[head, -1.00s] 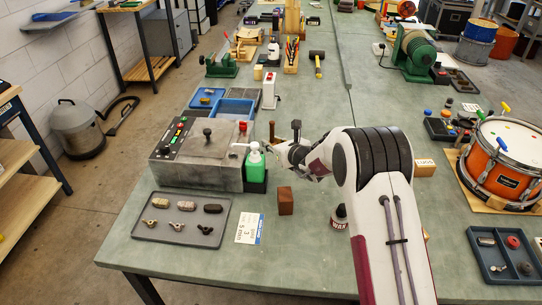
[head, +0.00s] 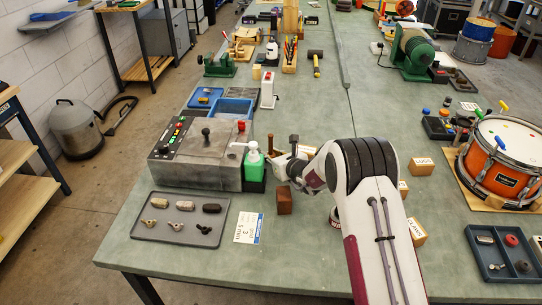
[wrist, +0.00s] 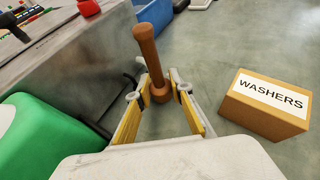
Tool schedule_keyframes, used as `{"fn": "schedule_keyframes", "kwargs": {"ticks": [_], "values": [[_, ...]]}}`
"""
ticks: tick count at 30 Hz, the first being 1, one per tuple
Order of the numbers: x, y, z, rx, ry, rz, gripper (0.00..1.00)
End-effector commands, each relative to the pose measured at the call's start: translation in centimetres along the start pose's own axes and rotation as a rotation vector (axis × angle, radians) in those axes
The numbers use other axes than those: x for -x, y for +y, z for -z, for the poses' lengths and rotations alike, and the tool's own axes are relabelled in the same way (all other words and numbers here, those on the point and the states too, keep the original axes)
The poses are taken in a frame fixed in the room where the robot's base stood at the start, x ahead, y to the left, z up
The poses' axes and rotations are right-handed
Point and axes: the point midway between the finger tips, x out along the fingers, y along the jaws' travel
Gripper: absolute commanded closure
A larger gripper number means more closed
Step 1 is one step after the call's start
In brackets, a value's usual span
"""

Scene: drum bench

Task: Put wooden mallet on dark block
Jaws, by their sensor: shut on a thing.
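The wooden mallet (wrist: 147,50) is brown, with a rounded shaft standing nearly upright in the wrist view. My gripper (wrist: 159,92) is shut on its lower part. In the head view the mallet (head: 270,143) shows small beside the green bottle, with my gripper (head: 279,165) around its lower end. The dark block (head: 284,200) is a reddish-brown cube on the bench, below and slightly right of my gripper in the picture. Nothing lies on its top. The block is not visible in the wrist view.
A green bottle (head: 254,166) and a grey control box (head: 200,165) stand close left of my gripper. A washers box (wrist: 266,103) is at right in the wrist view. A grey parts tray (head: 180,240) and a white card (head: 249,228) lie nearer the front edge.

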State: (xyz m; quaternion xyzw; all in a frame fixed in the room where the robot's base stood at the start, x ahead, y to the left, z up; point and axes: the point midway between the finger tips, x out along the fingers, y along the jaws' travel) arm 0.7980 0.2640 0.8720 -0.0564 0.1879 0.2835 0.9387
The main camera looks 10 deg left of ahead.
Motion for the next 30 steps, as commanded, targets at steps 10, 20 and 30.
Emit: {"fn": "schedule_keyframes", "kwargs": {"ticks": [10,20,30], "values": [[-0.16,-0.01,0.36,0.001,-0.001,0.000,0.97],[-0.26,-0.01,0.62,0.001,0.000,0.000,0.62],[-0.23,-0.01,0.54,0.001,0.000,0.000,0.62]]}}
